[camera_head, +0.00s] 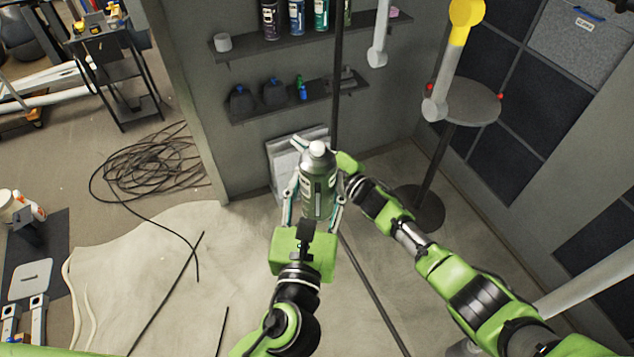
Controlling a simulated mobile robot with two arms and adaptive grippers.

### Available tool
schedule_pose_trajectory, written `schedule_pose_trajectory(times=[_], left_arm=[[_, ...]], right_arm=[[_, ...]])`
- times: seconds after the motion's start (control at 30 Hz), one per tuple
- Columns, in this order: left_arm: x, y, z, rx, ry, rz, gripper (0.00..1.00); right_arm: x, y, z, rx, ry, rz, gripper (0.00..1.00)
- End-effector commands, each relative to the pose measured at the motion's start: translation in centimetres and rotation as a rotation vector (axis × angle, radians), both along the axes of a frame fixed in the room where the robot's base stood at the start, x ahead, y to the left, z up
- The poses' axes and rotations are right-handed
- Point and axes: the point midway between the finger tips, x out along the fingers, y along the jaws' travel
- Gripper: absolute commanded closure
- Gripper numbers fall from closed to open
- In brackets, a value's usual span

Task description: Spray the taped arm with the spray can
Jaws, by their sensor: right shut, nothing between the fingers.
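The spray can (319,200), green-grey with a pale cap, stands upright between the fingers of my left gripper (315,208), whose fingers close on both sides of it. My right gripper (345,166) comes in from the right beside the can's top. It is shut and empty, partly hidden by the can; I cannot tell whether it touches the can. The taped arm (436,103) is a light grey bar with a yellow upper part, at the upper right above a round stand. The can is apart from it, lower and to the left.
A round stand (480,102) on a pole is at the right. Another grey bar (379,40) hangs left of it. Wall shelves (270,50) hold several cans and bottles. Coiled black cable (150,165) and a pale sheet (130,265) lie on the floor.

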Motion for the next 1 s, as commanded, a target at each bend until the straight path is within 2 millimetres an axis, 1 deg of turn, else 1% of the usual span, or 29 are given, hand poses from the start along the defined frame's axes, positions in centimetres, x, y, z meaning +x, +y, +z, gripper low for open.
schedule_pose_trajectory(times=[0.03,0.1,0.17,0.2,0.27,0.3,0.37,0.4,0.47,0.5,0.57,0.6,0.67,0.7,0.8,0.9,1.0], left_arm=[[0.0,0.0,0.2,0.000,-0.003,0.000,0.81],[0.0,0.0,0.2,0.000,-0.003,0.000,0.81],[0.0,0.0,0.2,0.000,-0.003,0.000,0.81],[0.0,0.0,0.2,0.000,-0.003,0.000,0.81],[0.0,0.0,0.2,0.000,-0.003,0.000,0.81],[0.0,0.0,0.2,0.000,-0.003,0.000,0.81],[0.0,0.0,0.2,0.000,-0.003,0.000,0.81],[0.0,0.0,0.2,0.000,-0.003,0.000,0.81],[0.0,0.0,0.2,0.000,-0.003,0.000,0.81],[0.0,0.0,0.2,0.000,-0.003,0.000,0.81],[0.0,0.0,0.2,0.000,-0.003,0.000,0.81],[0.0,0.0,0.2,0.000,-0.003,0.000,0.81],[0.0,0.0,0.2,0.000,-0.003,0.000,0.81],[0.0,0.0,0.2,0.000,-0.003,0.000,0.81],[0.0,0.0,0.2,0.000,-0.003,0.000,0.81],[0.0,0.0,0.2,0.000,-0.003,0.000,0.81],[0.0,0.0,0.2,0.000,-0.003,0.000,0.81]], right_arm=[[0.2,1.2,2.6,-0.005,-0.057,0.042,1.00],[0.1,2.7,5.7,-0.014,-0.131,0.100,1.00],[-0.2,4.0,8.3,-0.023,-0.195,0.152,1.00],[-0.5,4.9,10.1,-0.032,-0.238,0.188,1.00],[-1.2,6.2,12.6,-0.046,-0.304,0.245,1.00],[-1.7,7.1,14.3,-0.056,-0.349,0.284,1.00],[-2.8,8.4,16.8,-0.075,-0.419,0.348,1.00],[-3.6,9.2,18.4,-0.090,-0.466,0.392,1.00],[-5.0,10.5,20.7,-0.116,-0.540,0.463,1.00],[-6.0,11.3,22.2,-0.138,-0.592,0.513,1.00],[-7.8,12.4,24.3,-0.175,-0.671,0.595,1.00],[-9.2,13.0,25.5,-0.205,-0.726,0.653,1.00],[-11.2,13.8,26.9,-0.254,-0.802,0.738,1.00],[-12.5,14.2,27.8,-0.289,-0.849,0.797,1.00],[-15.6,14.7,29.0,-0.388,-0.958,0.940,1.00],[-18.3,14.4,29.6,-0.502,-1.050,1.081,1.00],[-20.4,13.5,29.6,-0.633,-1.126,1.217,1.00]])
